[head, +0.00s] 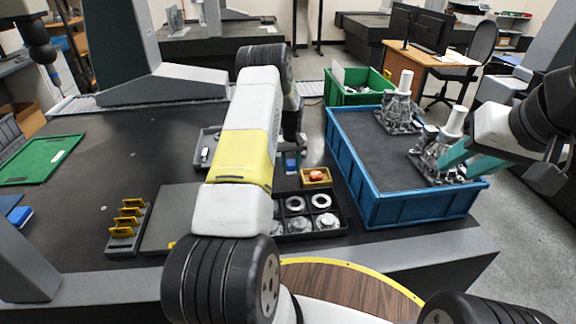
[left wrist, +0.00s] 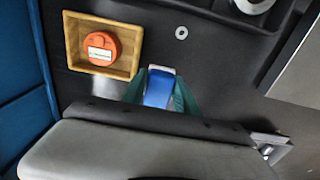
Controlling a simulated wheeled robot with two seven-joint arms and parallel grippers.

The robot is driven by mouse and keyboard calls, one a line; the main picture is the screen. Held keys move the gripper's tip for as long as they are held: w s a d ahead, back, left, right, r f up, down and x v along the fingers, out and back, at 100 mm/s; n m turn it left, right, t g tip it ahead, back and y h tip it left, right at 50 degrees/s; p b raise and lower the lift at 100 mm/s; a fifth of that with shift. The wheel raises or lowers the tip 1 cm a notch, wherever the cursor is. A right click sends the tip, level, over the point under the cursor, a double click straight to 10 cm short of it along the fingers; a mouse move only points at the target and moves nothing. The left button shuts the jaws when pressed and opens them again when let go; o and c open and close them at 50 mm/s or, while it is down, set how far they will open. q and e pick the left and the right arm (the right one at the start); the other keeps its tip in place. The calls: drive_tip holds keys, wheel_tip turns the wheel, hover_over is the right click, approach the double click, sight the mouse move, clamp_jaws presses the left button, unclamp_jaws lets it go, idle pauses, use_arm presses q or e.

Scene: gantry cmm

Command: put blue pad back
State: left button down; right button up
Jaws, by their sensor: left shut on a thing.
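The blue pad (left wrist: 158,90) with a pale end is between the teal fingers of my left gripper (left wrist: 160,98) in the left wrist view. The fingers are shut on it. In the head view the blue pad (head: 291,165) shows beside my left arm, over the dark table, left of a small wooden tray. My left gripper (head: 291,156) is partly hidden there by the arm. I cannot tell whether the pad touches the table. My right gripper (head: 455,160) is by a metal casting (head: 433,165) at the blue crate; its fingertips are not clear.
The wooden tray (head: 316,184) holds an orange round item (left wrist: 103,47). A black tray (head: 334,228) holds rings and metal parts. A blue crate (head: 409,213) bears castings at right. A yellow-clipped rack (head: 123,238) and a green mat (head: 40,160) lie left. Bare table (head: 110,165) lies between.

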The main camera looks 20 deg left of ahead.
use_arm(q)
drive_tip(key=s+a, duration=0.4)
drive_tip(key=shift+s+a+f, duration=0.15)
drive_tip(key=shift+a+f, duration=0.1)
drive_tip(key=shift+a, duration=0.1)
drive_tip(key=shift+s+a+f, duration=0.2)
drive_tip(key=shift+f, duration=0.7)
drive_tip(key=shift+s+a+f, duration=0.15)
drive_tip(key=shift+a+f, duration=0.05)
drive_tip(key=shift+f, duration=0.7)
drive_tip(key=shift+f, duration=0.15)
drive_tip(key=c, duration=0.9)
unclamp_jaws()
drive_tip(key=shift+c, duration=0.2)
